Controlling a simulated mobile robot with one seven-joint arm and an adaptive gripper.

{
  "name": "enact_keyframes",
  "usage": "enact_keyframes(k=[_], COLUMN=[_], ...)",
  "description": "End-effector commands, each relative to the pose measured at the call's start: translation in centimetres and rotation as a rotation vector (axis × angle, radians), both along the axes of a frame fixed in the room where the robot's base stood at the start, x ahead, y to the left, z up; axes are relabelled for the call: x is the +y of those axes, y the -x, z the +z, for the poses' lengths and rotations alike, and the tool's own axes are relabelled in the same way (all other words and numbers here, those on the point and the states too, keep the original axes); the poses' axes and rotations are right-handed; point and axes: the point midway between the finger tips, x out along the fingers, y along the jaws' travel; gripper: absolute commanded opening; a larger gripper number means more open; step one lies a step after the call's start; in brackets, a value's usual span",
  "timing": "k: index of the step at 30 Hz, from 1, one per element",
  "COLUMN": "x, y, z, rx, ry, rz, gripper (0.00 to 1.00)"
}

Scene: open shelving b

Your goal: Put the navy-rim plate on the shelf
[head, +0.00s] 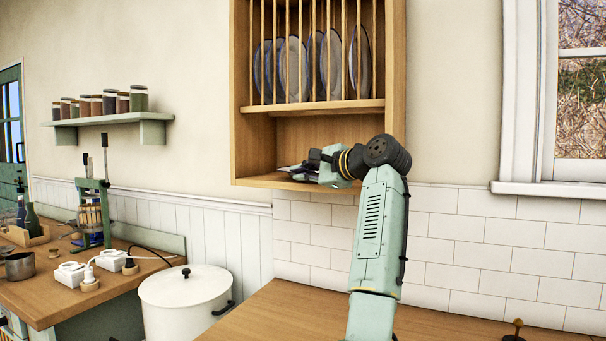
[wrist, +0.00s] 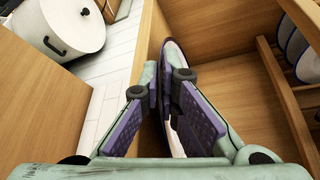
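The wooden wall shelf (head: 240,90) has an upper rack and an open lower compartment with a bottom board (head: 262,180). My gripper (head: 312,168) reaches into the lower compartment from the right in the head view. In the wrist view, my gripper (wrist: 162,95) has its purple-padded fingers close together. The navy-rim plate (wrist: 176,148) shows between them as a narrow pale shape with a dark rim, seen nearly edge-on. The fingers appear shut on it. The right finger hides much of the plate. Whether the plate touches the bottom board cannot be told.
Several blue-rimmed plates (head: 293,68) stand upright behind the rack's bars, above my gripper. The compartment's side walls and the rack board (head: 325,107) bound the space. Below are a wooden counter (head: 265,318) and a white lidded pot (head: 185,300).

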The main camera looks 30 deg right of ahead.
Motion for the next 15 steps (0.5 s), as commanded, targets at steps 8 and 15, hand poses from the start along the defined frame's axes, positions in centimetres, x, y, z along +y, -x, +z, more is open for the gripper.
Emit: enact_keyframes(k=[8, 15], x=[0.05, 0.04], y=[0.03, 0.03], z=[-0.48, -0.67], rx=[-0.004, -0.003], ry=[0.001, 0.001], rz=[0.000, 0.001], gripper=[0.00, 0.10])
